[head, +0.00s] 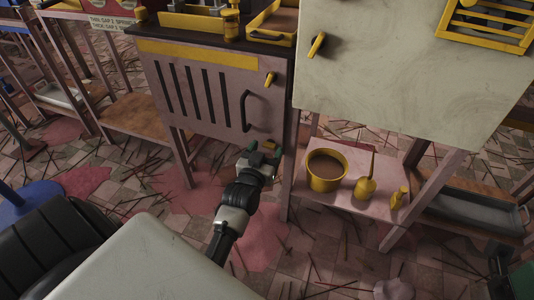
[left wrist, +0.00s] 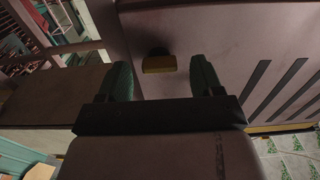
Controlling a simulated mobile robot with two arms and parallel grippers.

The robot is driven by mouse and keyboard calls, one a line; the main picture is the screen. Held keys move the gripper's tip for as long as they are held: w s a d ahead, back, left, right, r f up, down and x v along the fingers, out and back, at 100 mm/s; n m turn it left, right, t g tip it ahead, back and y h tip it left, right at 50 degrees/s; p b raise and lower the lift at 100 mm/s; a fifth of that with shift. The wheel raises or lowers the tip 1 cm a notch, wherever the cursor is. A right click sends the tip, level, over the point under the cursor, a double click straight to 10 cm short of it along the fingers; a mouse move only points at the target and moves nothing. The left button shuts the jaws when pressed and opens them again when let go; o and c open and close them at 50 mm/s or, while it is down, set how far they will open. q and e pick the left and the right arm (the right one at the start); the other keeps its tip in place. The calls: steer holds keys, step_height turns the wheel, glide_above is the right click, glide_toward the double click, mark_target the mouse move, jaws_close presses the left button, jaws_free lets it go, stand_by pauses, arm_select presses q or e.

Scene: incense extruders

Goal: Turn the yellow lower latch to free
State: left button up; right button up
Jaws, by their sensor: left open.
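The yellow lower latch (head: 268,145) is a small bar low on the right side of the pink slotted cabinet door (head: 205,90). In the left wrist view the latch (left wrist: 158,64) stands out from the door, beyond and between my fingers. My left gripper (head: 263,158) is open and empty, with its green fingertips close to the latch. The fingers show on either side of the latch in the left wrist view (left wrist: 162,80); contact cannot be made out. A yellow upper latch (head: 269,79) sits higher on the same door. My right gripper does not show clearly.
A black handle (head: 246,110) stands out from the door just above my left gripper. To the right, a low shelf (head: 335,196) holds a yellow pot (head: 326,171) and yellow bottles. Thin sticks litter the tiled floor (head: 330,260).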

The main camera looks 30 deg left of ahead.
arm_select(q)
steer(key=shift+w+a, duration=0.1)
steer(key=shift+w, duration=0.25)
steer(key=c, duration=0.9)
